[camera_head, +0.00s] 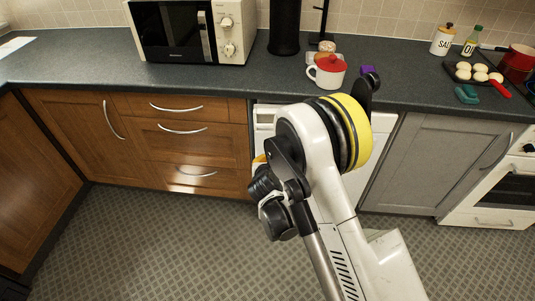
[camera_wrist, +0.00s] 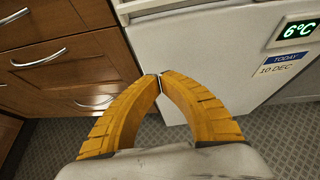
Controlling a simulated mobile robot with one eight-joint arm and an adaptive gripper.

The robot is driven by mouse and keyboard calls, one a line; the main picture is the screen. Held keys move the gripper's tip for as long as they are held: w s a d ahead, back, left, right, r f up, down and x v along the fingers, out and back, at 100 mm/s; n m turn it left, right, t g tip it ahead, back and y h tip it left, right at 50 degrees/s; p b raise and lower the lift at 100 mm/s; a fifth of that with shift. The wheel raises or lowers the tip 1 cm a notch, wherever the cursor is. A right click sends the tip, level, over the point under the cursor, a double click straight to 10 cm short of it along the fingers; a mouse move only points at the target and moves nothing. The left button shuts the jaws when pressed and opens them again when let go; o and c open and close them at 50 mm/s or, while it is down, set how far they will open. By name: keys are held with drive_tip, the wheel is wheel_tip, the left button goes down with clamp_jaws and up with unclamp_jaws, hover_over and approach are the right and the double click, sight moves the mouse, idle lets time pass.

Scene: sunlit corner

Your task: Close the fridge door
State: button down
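The fridge is the white appliance under the worktop, between brown drawers and a grey cupboard. In the head view my arm hides most of it, and a white strip (camera_head: 383,135) shows to the right of the arm. In the wrist view its white front (camera_wrist: 215,50) fills the upper middle, with a green "6°C" display (camera_wrist: 297,30) and a "TODAY 10 DEC" label (camera_wrist: 281,65) at the right. I cannot tell how far the door stands open. My gripper (camera_wrist: 160,82) has its yellow fingers meeting at the tips, empty, in front of the fridge's lower left part. Contact is unclear.
Brown drawers (camera_head: 180,140) with metal handles adjoin the fridge on the left. A grey cupboard (camera_head: 430,160) and a white oven (camera_head: 495,195) stand to the right. The tiled floor (camera_head: 160,240) is clear.

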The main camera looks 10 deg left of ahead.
drive_tip(key=b, duration=0.1)
approach(268, 145)
wheel_tip(268, 145, down, 3)
drive_tip(key=w, duration=0.3)
drive_tip(key=shift+w+a+b, duration=0.2)
drive_tip(key=shift+w+b, duration=0.1)
drive_tip(key=shift+w, duration=0.2)
drive_tip(key=shift+w+a+b, duration=0.15)
drive_tip(key=shift+w+b, duration=0.15)
drive_tip(key=shift+w, duration=0.2)
drive_tip(key=shift+w+a+r, duration=0.1)
drive_tip(key=shift+w+r, duration=0.1)
drive_tip(key=shift+w, duration=0.4)
